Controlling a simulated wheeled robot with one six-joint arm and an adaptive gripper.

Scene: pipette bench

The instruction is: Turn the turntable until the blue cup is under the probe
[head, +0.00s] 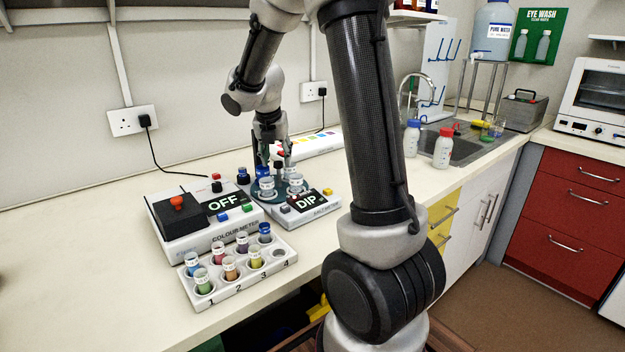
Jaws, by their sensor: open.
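The turntable (285,190) is a dark disc on a white instrument whose display (306,202) reads DIP. Small white-banded cups (267,187) stand on it. A blue spot shows at its back left, but I cannot tell whether it is the blue cup. My gripper (273,161) points down over the back of the turntable, open. I cannot tell whether its fingers touch anything. The probe is not clearly made out; my gripper and the small scale hide that area. Which cup stands under it cannot be told.
A colour meter (190,222) reading OFF stands left of the instrument. In front is a white rack (238,277) of coloured cups. Behind is a white strip with coloured squares (308,145). Bottles (443,148) and a sink stand to the right. The left bench is clear.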

